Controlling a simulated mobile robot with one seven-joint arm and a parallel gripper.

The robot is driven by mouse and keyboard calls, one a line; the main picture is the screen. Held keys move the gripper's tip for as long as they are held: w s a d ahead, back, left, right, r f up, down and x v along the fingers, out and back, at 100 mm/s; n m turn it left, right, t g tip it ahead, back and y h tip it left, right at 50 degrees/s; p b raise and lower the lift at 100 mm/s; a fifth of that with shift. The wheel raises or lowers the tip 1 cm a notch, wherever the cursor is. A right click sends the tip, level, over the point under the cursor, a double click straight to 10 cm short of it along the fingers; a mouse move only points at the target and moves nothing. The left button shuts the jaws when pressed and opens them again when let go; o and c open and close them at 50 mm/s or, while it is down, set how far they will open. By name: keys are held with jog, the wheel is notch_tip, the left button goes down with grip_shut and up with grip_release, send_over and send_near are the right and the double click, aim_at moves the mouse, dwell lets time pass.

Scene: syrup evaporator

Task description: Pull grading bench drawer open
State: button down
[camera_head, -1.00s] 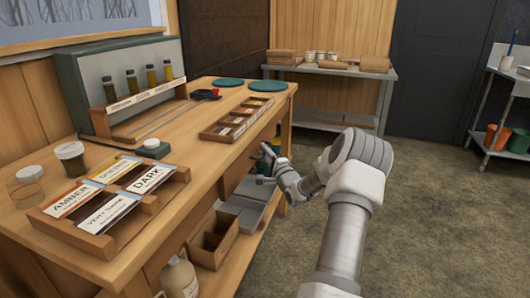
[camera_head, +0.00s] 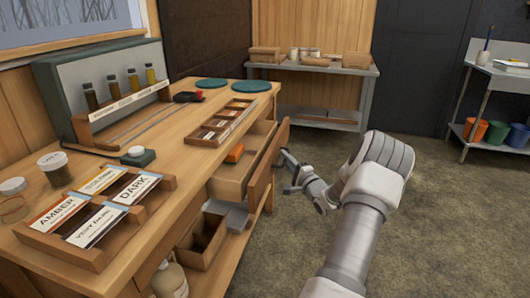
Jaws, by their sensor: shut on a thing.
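The wooden grading bench (camera_head: 165,165) runs along the left side of the head view. Its drawer (camera_head: 232,183) stands pulled out from the front, and its wooden front panel (camera_head: 267,166) faces right, toward my arm. An orange item (camera_head: 235,153) lies inside the drawer. My gripper (camera_head: 287,166) is at the outer face of the drawer front and is shut on the drawer handle. The handle itself is small and mostly hidden by the gripper.
On the bench top are a label rack (camera_head: 98,215), a backlit stand with several bottles (camera_head: 122,92), a tray of cards (camera_head: 222,120) and green discs (camera_head: 250,87). A wooden bin (camera_head: 203,240) sits below. A metal table (camera_head: 315,68) stands behind.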

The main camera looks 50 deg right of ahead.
jog(key=s+d+p, duration=0.2)
jog(key=s+d, duration=0.4)
jog(key=s, duration=0.6)
jog(key=shift+s+d, duration=0.3)
jog(key=c, duration=0.9)
grip_release()
jog(key=p+v, duration=0.3)
jog(key=v, duration=1.4)
jog(key=shift+s, duration=0.2)
jog(key=shift+a, duration=0.1)
